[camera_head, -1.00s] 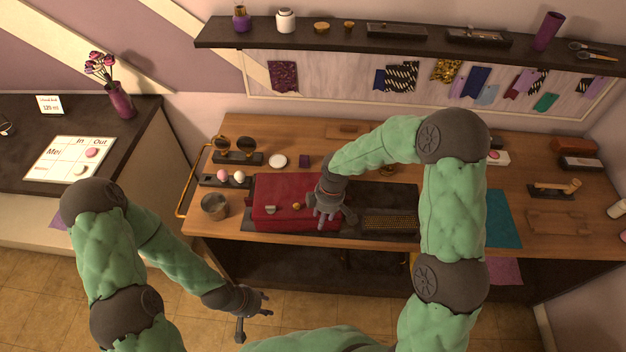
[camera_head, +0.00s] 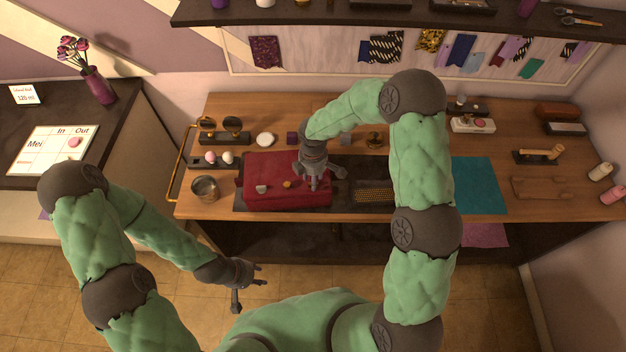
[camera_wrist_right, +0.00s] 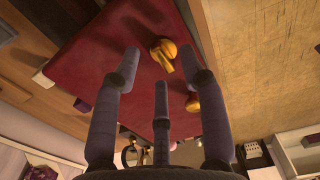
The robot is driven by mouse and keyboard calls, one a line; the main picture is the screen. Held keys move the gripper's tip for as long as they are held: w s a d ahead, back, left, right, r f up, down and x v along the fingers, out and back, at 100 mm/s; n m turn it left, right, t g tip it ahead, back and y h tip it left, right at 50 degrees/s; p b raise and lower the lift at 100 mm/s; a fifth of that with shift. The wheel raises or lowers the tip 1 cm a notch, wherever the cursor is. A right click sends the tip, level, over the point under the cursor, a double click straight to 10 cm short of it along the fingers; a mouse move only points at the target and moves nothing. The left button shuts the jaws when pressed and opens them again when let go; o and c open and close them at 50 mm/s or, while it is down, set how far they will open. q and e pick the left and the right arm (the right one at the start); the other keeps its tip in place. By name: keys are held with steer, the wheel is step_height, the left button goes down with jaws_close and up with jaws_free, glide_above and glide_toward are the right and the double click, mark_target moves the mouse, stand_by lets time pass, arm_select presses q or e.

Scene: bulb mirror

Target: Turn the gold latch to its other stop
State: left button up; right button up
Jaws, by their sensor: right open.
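The gold latch (camera_head: 287,183) is a small piece on the red box (camera_head: 258,168) on the workbench. In the right wrist view, a gold piece with a short lever (camera_wrist_right: 164,52) shows on the red surface (camera_wrist_right: 95,65), between the open fingertips in the picture. A second gold piece (camera_wrist_right: 192,103) sits by the right finger. My right gripper (camera_head: 322,184) is open over the box's right part. My left gripper (camera_head: 252,287) is open and empty, low in front of the bench.
A silver piece (camera_head: 261,189) is left of the latch on the box. A metal cup (camera_head: 204,189) and egg-like items (camera_head: 219,157) stand to the left. A gold-patterned pad (camera_head: 373,193) lies right of the box, and a teal mat (camera_head: 478,185) farther right. A shelf (camera_head: 390,17) runs behind.

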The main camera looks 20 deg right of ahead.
steer(key=shift+f, duration=0.65)
jaws_close()
